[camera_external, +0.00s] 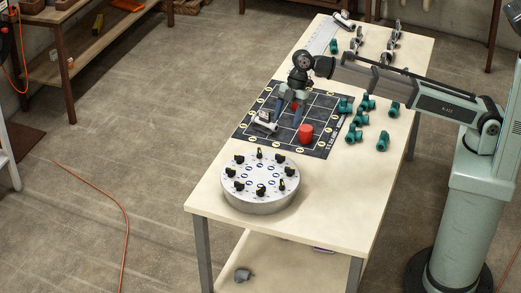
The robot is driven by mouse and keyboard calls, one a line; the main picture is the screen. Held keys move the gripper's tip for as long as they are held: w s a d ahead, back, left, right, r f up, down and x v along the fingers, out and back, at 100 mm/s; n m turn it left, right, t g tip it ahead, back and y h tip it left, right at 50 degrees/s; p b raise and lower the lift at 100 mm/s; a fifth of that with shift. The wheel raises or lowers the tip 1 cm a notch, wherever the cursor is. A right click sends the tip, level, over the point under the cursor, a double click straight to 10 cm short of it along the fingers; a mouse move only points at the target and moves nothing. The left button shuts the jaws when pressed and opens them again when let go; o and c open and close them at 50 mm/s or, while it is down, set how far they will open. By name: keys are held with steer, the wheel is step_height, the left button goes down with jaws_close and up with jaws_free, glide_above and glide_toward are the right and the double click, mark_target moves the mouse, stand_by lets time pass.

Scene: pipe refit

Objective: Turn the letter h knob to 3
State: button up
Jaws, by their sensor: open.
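A round grey knob panel (259,194) stands at the near end of the table. Several black knobs with yellow marks sit in a ring on its top, with small blue-edged labels inside the ring. The letters and numbers are too small to read, so I cannot tell which knob is h or where it points. My gripper (288,118) is open and points down over the black grid mat, beyond the panel and apart from it. I see nothing held between its fingers.
A red cylinder (305,133) and a white-and-dark pipe fitting (265,122) are on the black mat (322,105) near my gripper. Several green pipe fittings (383,141) lie right of the mat. More fittings lie at the table's far end. Bare table (345,190) shows right of the panel.

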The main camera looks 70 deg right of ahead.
mark_target(290, 168)
steer(key=s+a+n+g, duration=0.1)
steer(key=s+a, duration=0.4)
steer(key=x, duration=1.3)
steer(key=shift+s+a, duration=0.2)
steer(key=shift+a, duration=0.05)
steer(key=shift+c, duration=0.5)
steer(key=c, duration=1)
steer(key=shift+o, duration=0.2)
